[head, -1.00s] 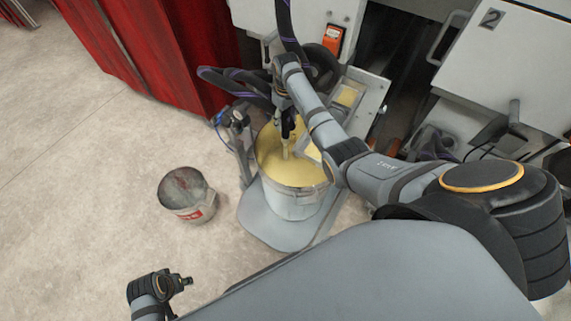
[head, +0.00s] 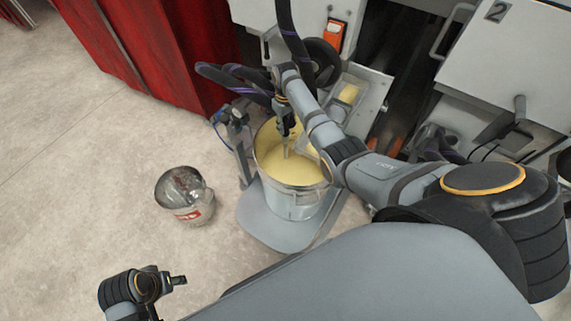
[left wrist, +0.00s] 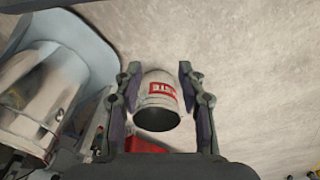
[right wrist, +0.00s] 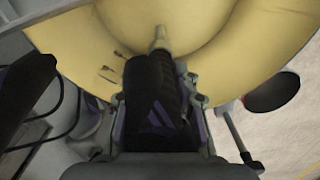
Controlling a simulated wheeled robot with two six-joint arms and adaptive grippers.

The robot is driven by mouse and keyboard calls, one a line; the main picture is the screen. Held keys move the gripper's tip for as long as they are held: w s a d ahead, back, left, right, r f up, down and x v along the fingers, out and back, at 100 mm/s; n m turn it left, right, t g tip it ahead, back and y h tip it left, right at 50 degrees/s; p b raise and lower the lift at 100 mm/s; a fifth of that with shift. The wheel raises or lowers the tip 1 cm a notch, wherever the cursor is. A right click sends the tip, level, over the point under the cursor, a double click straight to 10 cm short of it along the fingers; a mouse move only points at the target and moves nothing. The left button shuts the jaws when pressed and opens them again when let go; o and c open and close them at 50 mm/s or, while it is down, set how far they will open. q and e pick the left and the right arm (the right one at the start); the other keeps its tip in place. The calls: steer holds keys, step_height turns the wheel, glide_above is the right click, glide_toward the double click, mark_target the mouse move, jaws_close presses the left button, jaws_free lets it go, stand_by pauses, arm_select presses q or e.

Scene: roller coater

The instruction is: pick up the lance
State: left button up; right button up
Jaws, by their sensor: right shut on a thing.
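The lance (right wrist: 158,40) has a pale metal tip and a dark sleeve with purple marks. In the right wrist view my right gripper (right wrist: 155,95) is shut on the dark sleeve. In the head view my right gripper (head: 284,118) is over the large metal bucket (head: 290,205) of yellow coating, with the lance tip (head: 286,152) pointing down at the yellow. I cannot tell whether the tip touches the liquid. My left gripper (head: 176,280) is low at the front left, empty. Its fingers stand apart in the left wrist view (left wrist: 160,95).
A small pail (head: 187,200) with a red label stands on the floor left of the bucket. It also shows beyond my left fingers (left wrist: 160,88). Dark hoses (head: 235,80) loop behind the bucket, near the machine and red curtain (head: 170,50).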

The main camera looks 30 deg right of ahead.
jaws_close()
steer(key=shift+r, duration=0.1)
